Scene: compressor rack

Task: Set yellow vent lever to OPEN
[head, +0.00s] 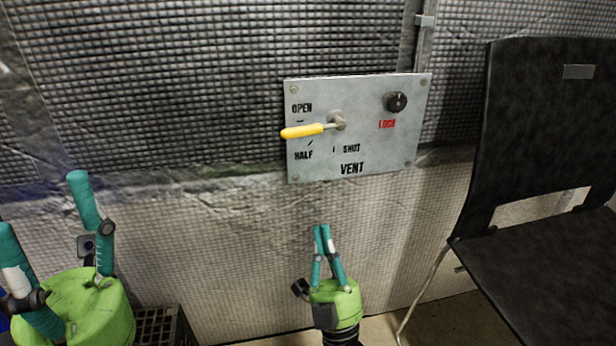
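The yellow vent lever (303,131) sticks out to the left from its pivot on a grey VENT panel (400,145). Its handle tips slightly down, and its end lies between the OPEN label (302,107) above and the HALF label (303,155) below. The SHUT label (351,148) is below the pivot. My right gripper (322,228) points up below the panel, its teal fingertips together with nothing seen between them. It is apart from the lever. My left gripper (42,203) is at the lower left, fingers spread wide and empty.
A black knob (396,102) sits above a red LOCK label at the panel's upper right. A black chair (545,130) stands at the right. A dark crate (160,326) is on the floor at lower left. The quilted wall (220,230) around the panel is clear.

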